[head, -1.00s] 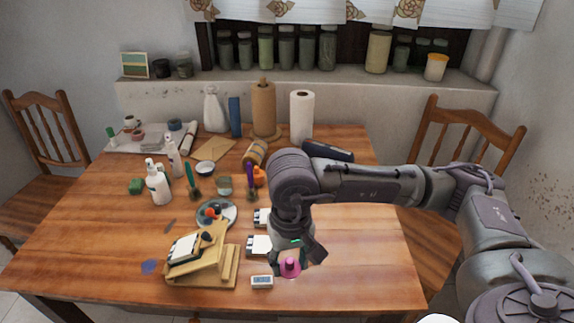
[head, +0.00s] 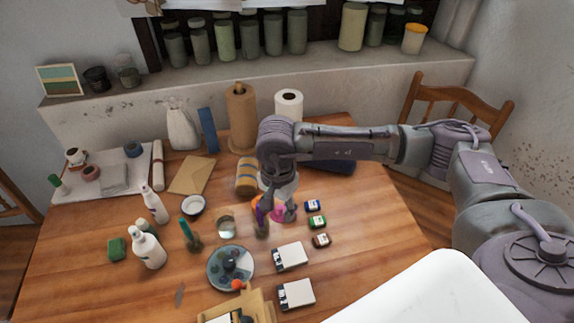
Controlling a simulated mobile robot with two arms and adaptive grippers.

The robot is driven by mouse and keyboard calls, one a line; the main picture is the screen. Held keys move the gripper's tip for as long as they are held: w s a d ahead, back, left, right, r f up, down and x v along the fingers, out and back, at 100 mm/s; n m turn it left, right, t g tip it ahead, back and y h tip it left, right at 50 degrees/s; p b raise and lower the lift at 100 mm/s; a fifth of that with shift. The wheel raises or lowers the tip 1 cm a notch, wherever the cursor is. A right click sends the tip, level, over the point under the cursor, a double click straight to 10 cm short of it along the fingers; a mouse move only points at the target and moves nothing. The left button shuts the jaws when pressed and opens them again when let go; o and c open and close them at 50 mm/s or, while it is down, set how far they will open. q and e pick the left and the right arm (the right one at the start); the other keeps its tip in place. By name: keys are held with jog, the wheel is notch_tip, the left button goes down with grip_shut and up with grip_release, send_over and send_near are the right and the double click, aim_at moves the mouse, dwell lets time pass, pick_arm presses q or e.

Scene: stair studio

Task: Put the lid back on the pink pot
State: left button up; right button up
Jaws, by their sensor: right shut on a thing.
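My right gripper (head: 278,216) points down over the middle of the table, behind the white boxes. It is shut on a small pink thing (head: 279,211), which shows between its fingers. This looks like the lid, but the fingers cover much of it. My left gripper is not in view.
White boxes (head: 291,257) and a round grey plate (head: 231,267) lie in front. The table's right side (head: 375,225) is clear.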

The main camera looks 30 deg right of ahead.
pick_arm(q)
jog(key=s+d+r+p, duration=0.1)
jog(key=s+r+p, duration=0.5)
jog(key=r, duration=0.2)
pick_arm(e)
jog(key=w+d+f+m, duration=0.1)
jog(key=d+m, duration=0.1)
jog(key=m, duration=0.2)
jog(key=w+d+f+m, duration=0.1)
jog(key=w+m, duration=0.1)
jog(key=m, duration=0.3)
jog(key=w+d+m, duration=0.2)
jog(key=m, duration=0.2)
jog(key=shift+w+d+f+m, duration=0.2)
jog(key=shift+d+f+m, duration=0.1)
jog(key=shift+f+m, duration=0.1)
notch_tip(320, 180, down, 3)
jog(key=shift+b, duration=1.05)
jog(key=shift+f+b, duration=0.95)
jog(key=shift+f, duration=0.15)
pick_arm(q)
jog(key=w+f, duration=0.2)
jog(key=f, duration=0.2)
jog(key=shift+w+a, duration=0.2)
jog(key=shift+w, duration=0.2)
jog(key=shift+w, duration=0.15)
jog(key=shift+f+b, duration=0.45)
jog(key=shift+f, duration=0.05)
pick_arm(e)
jog(key=shift+f, duration=0.15)
